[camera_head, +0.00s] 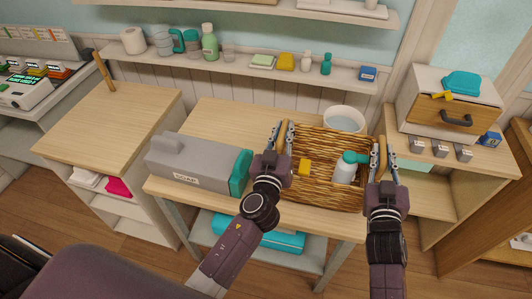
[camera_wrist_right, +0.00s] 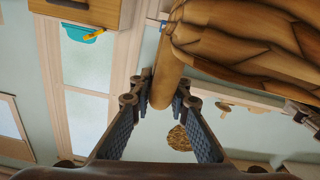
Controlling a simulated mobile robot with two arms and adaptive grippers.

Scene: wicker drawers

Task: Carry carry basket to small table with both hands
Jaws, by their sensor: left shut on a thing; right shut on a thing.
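The wicker carry basket (camera_head: 322,197) is at the right part of a light wooden table (camera_head: 222,118); I cannot tell if it rests there or hangs just above. It holds a yellow block (camera_head: 304,168) and a white bottle with a teal top (camera_head: 344,172). My left gripper (camera_head: 283,137) is shut on the basket's left handle. My right gripper (camera_head: 382,160) is shut on its right handle. In the right wrist view, the fingers (camera_wrist_right: 162,92) close around the wooden handle, beside the woven side (camera_wrist_right: 245,40). Which table is the small table is unclear.
A grey soap container (camera_head: 190,162) lies left of the basket, and a white bowl (camera_head: 344,120) stands behind it. A drawer unit (camera_head: 448,105) and small grey boxes stand right. A shelf with bottles (camera_head: 240,68) runs behind.

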